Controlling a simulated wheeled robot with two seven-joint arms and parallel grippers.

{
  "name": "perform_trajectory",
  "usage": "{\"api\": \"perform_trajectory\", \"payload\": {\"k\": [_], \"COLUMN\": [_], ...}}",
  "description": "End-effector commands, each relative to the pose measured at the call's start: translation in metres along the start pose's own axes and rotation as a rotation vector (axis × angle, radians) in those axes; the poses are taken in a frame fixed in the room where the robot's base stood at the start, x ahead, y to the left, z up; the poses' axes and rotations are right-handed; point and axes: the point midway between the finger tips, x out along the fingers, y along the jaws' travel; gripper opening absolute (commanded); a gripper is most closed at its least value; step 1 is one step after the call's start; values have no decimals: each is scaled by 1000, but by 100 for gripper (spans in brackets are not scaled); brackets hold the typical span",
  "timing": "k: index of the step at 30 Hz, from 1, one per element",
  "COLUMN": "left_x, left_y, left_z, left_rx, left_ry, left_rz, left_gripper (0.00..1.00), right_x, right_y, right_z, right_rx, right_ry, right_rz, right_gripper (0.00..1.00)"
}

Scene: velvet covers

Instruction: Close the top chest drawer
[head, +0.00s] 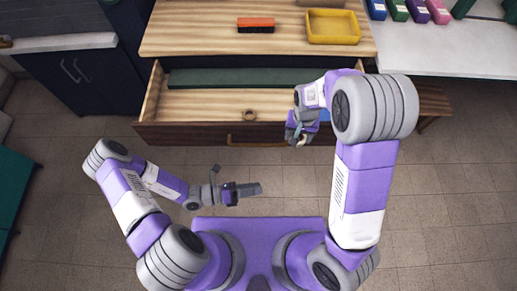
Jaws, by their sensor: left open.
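The top chest drawer (190,132) is pulled out toward me, with its light wood inside showing. Its dark front carries a brass handle (230,140). The wooden chest (190,30) stands behind it. My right gripper (299,134) points down at the right part of the drawer front; whether it touches is unclear, and its fingers are too small to read. My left gripper (238,182) is open and empty, in front of the drawer and apart from it.
In the drawer lie a dark green flat thing (240,78), a small brown ring (249,115) and a blue thing (324,115) beside my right gripper. An orange brush-like block (256,25) and a yellow tray (333,27) sit on the chest top. A dark cabinet (85,85) stands left.

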Motion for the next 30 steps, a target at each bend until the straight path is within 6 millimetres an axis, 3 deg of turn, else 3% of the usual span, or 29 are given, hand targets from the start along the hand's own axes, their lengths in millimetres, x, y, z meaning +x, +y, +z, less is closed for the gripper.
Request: {"api": "perform_trajectory", "payload": {"k": [1,6,12,17,30], "left_x": [-5,-31,-45,-29,36], "left_y": [21,62,80,82,95], "left_z": [13,53,70,82,128], "left_rx": [-98,-306,-376,-377,-374], "left_ry": [-139,-487,-632,-634,-632], "left_rz": [17,45,52,49,51], "left_gripper": [41,41,41,41,41], "right_x": [13,28,32,32,40], "right_y": [-3,-10,-13,-13,-13], "right_z": [0,0,0,0,0], "right_rx": [13,50,66,67,66], "right_ry": [0,0,1,0,0], "right_rz": [0,0,-1,-1,0], "right_gripper": [33,33,33,33,33]}}
